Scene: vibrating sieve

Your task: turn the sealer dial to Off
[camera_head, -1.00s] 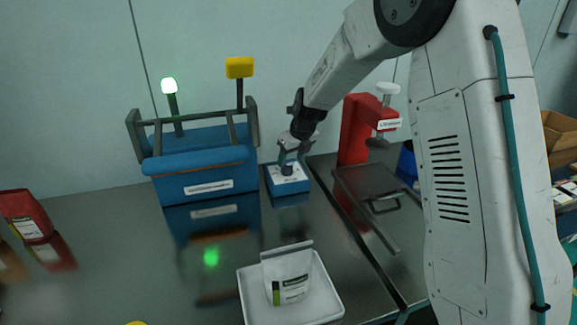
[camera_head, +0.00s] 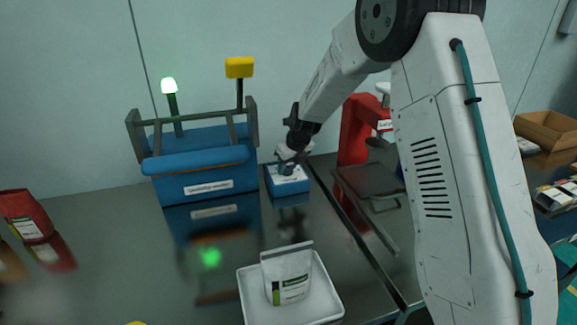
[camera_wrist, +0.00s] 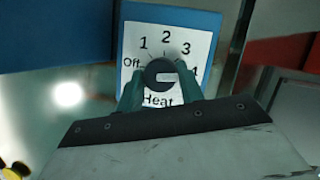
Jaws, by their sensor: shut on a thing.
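The sealer dial is a dark round knob (camera_wrist: 159,70) on a white face plate marked Off, 1, 2, 3 and Heat in the wrist view. The label at the far right is partly hidden. A pale mark lies across the knob, towards its right side. The plate is on top of a small blue box (camera_head: 291,188), to the right of the large blue machine in the head view. My gripper (camera_wrist: 161,88) is shut on the knob, one finger on each side. In the head view my gripper (camera_head: 288,163) hides the knob.
A red press (camera_head: 354,137) stands to the right. A white tray (camera_head: 330,302) holding a pouch (camera_head: 287,274) lies in front. Bare metal table surrounds them.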

